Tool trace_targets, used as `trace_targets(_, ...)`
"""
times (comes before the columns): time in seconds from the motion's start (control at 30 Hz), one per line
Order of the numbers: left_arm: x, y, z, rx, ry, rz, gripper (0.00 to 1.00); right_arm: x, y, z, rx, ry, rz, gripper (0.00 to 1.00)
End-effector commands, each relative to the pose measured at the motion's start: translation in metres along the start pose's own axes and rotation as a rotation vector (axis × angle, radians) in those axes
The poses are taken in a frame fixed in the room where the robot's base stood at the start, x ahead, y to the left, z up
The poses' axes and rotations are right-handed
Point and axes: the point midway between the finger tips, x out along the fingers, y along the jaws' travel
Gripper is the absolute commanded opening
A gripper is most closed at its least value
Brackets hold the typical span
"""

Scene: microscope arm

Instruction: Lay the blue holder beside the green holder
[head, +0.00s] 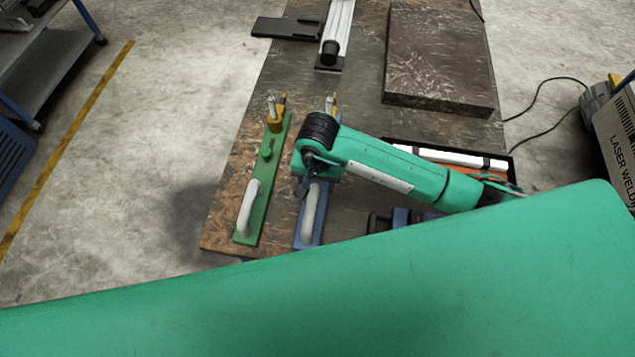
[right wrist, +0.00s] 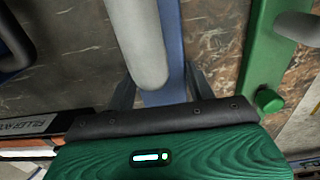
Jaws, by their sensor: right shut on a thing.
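The green holder (head: 262,205) lies at the left side of the table, with a pale curved handle and a yellow-tipped piece at its far end. It also shows at the right of the right wrist view (right wrist: 260,50). The blue holder (head: 321,218) is just right of it, roughly parallel, with a strip of table between them. My right gripper (head: 306,185) is shut on the blue holder, its fingers on either side of the blue bar (right wrist: 174,50) near the pale handle. My arm hides part of it. I cannot tell whether it touches the table. My left gripper is not in view.
A dark block (head: 437,60) stands at the table's back right. A silver rail (head: 338,30) and a black flat piece (head: 285,28) are at the back. The table's left edge is near the green holder.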

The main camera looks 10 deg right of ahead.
Motion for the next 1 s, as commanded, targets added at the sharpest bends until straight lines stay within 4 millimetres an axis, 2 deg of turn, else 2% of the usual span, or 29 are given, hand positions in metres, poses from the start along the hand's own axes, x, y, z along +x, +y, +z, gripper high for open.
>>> trace_targets(0.13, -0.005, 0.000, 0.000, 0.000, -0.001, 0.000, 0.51, 0.015, 0.000, 0.000, 0.001, -0.001, -0.001, 0.05)
trace_targets(0.37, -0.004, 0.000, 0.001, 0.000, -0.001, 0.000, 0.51, 0.017, -0.001, 0.000, -0.001, 0.001, -0.003, 0.05)
trace_targets(0.4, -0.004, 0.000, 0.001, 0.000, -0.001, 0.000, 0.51, 0.019, 0.000, 0.001, -0.001, -0.001, 0.000, 0.58)
trace_targets(0.5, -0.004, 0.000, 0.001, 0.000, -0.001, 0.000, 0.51, 0.019, 0.000, 0.000, -0.001, -0.001, 0.000, 0.76)
trace_targets(0.83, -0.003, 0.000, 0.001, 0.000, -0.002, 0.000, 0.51, 0.016, 0.000, 0.000, -0.001, 0.001, 0.000, 0.76)
trace_targets(1.0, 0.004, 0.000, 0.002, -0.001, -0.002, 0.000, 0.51, -0.001, 0.000, -0.001, -0.002, 0.004, -0.001, 0.76)
